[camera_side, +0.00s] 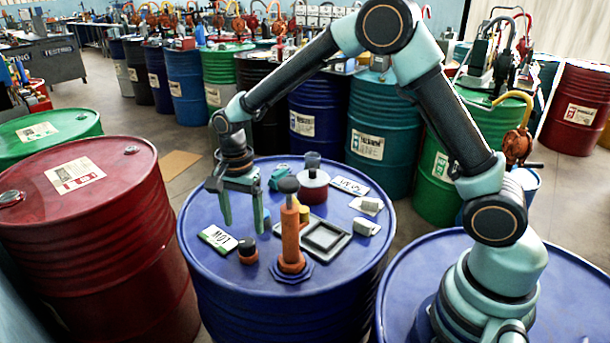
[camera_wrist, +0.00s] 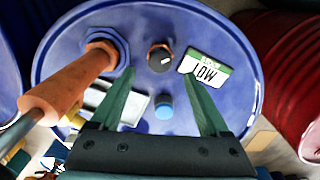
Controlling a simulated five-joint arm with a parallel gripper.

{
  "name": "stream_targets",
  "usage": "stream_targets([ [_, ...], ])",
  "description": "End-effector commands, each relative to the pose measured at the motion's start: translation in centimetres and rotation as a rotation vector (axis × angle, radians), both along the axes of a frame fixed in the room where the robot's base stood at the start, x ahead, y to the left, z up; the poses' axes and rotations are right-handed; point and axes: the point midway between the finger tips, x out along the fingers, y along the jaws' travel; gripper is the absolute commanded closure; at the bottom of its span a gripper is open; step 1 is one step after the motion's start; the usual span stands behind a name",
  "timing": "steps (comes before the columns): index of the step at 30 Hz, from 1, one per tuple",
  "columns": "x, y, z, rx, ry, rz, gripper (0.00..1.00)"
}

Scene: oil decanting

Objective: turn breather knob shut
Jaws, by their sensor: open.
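A small black knob with a white pointer mark on an orange base, which looks like the breather knob, stands on the blue drum top (camera_side: 200,262). It shows in the side view (camera_side: 247,251) beside the LOW card (camera_side: 215,238), and in the wrist view (camera_wrist: 160,57). My gripper (camera_side: 243,228) points down with its two green fingers apart and nothing between them. In the side view the fingertips are just above and behind the knob. In the wrist view my gripper (camera_wrist: 160,75) has the knob in line with its gap, slightly beyond the tips. I cannot tell the exact height.
An orange pump post (camera_side: 290,240) on a blue hex base stands close right of the knob. A grey tray (camera_side: 325,240), a dark red jar (camera_side: 312,188) and white labels are farther back. A blue cap (camera_wrist: 164,106) sits near the fingers. A red drum (camera_side: 80,220) stands left.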

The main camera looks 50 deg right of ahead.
Motion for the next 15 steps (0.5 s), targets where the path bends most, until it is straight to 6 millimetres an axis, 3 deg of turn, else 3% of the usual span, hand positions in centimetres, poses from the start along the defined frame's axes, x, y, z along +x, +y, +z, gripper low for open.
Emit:
stream_targets([
  [6, -0.1, 0.0, -3.8, 0.0, 0.004, 0.001, 0.21],
  [15, 0.0, 0.0, -5.9, 0.0, 0.0, 0.001, 0.21],
])
